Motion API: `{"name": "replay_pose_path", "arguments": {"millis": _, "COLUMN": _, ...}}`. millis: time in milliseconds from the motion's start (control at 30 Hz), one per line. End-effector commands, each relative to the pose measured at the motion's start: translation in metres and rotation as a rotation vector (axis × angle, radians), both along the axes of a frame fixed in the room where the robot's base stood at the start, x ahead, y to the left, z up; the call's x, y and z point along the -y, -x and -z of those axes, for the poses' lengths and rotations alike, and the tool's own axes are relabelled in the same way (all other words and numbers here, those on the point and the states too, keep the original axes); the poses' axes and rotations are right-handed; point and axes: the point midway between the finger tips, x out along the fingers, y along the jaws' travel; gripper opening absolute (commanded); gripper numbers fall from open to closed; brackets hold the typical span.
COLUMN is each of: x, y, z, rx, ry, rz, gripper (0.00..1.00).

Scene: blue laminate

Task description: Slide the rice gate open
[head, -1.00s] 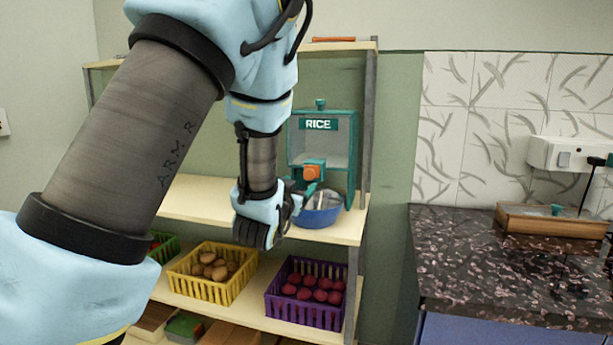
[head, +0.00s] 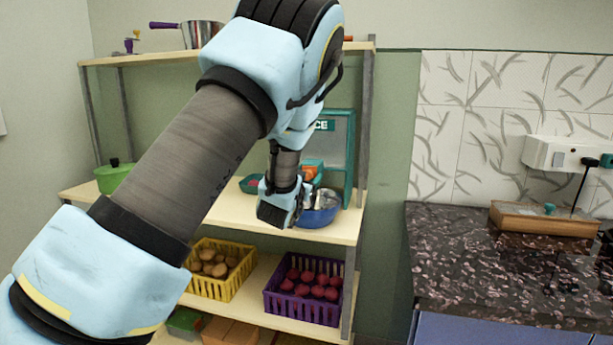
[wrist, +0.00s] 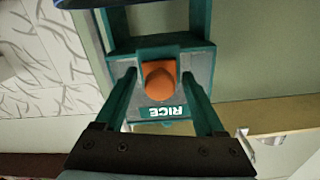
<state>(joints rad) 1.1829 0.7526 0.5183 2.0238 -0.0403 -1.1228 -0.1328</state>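The rice dispenser (head: 338,145) is a teal-framed box with a clear front on the right end of the middle shelf; my arm partly covers its "RICE" label. Its orange gate piece (head: 312,168) shows low on the front, just beyond my gripper. In the wrist view the dispenser is upside down, with the orange gate (wrist: 160,80) central. My gripper (wrist: 160,76) has its two teal fingers apart, one on each side of the orange gate, with narrow gaps seeming to remain. Whether either finger touches it I cannot tell. A blue bowl (head: 318,216) stands below the gate.
The shelf (head: 232,212) also holds a green pot (head: 114,177) at left. Below are a yellow crate of potatoes (head: 222,287) and a purple crate of dark red produce (head: 303,308). A saucepan (head: 203,34) stands on top. A dark counter (head: 480,265) is at right.

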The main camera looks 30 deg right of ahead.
Motion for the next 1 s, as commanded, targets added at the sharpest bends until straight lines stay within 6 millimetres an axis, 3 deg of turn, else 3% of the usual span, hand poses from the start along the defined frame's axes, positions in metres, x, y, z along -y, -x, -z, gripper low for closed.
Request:
{"name": "replay_pose_path", "arguments": {"millis": 67, "x": 0.0, "y": 0.0002, "z": -0.0001, "rx": 0.0, "ry": 0.0, "rz": 0.0, "gripper": 0.62}}
{"name": "replay_pose_path", "arguments": {"millis": 600, "x": -0.0001, "y": 0.0003, "z": -0.0003, "rx": 0.0, "ry": 0.0, "rz": 0.0, "gripper": 0.01}}
{"name": "replay_pose_path", "arguments": {"millis": 1000, "x": 0.0001, "y": 0.0003, "z": -0.0004, "rx": 0.001, "ry": 0.001, "rz": 0.0, "gripper": 0.0}}
